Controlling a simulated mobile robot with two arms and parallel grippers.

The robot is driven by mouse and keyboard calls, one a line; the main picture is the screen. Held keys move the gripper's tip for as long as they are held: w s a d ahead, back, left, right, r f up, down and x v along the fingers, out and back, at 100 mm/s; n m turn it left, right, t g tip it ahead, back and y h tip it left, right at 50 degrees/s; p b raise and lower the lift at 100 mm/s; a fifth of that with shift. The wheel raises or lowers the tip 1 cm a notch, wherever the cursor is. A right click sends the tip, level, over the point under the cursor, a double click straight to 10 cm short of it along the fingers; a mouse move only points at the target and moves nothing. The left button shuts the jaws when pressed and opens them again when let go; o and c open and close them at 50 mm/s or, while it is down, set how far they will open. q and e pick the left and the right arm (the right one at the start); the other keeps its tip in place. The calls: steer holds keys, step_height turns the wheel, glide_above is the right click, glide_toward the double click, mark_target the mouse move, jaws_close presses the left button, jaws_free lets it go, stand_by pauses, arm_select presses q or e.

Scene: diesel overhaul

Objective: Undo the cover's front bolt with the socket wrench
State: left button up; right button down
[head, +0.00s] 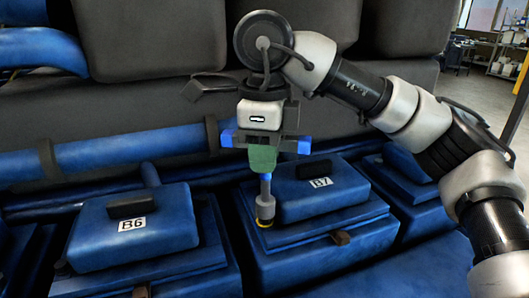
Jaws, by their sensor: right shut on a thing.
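My right gripper (264,145) is shut on the green handle of the socket wrench (265,188). The socket end sits at a yellow ring on the cover's flange, where the front bolt is. The bolt itself is hidden under the socket, so I cannot tell how far it is seated. My left gripper is not in view.
A second blue cover labelled B6 (135,228) with a black handle stands to the left. A blue pipe (115,153) runs behind the covers, with dark engine blocks above. My right arm reaches in from the right.

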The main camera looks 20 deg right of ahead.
steer(key=shift+f+b, duration=0.65)
steer(key=shift+f, duration=0.15)
steer(key=shift+r, duration=0.1)
steer(key=shift+r+n+p, duration=0.1)
steer(key=shift+n+p, duration=0.45)
steer(key=shift+n, duration=0.65)
steer(key=n+p, duration=0.1)
steer(key=n, duration=0.4)
steer(key=shift+n, duration=0.4)
steer(key=n+p, duration=0.1)
steer(key=n, duration=0.7)
steer(key=n+p, duration=0.1)
steer(key=n, duration=0.3)
steer(key=shift+n, duration=0.4)
steer(key=n, duration=0.4)
steer(key=shift+r, duration=0.1)
steer(key=n, duration=0.4)
steer(key=shift+p, duration=0.3)
steer(key=n, duration=0.4)
steer(key=shift+d, duration=0.1)
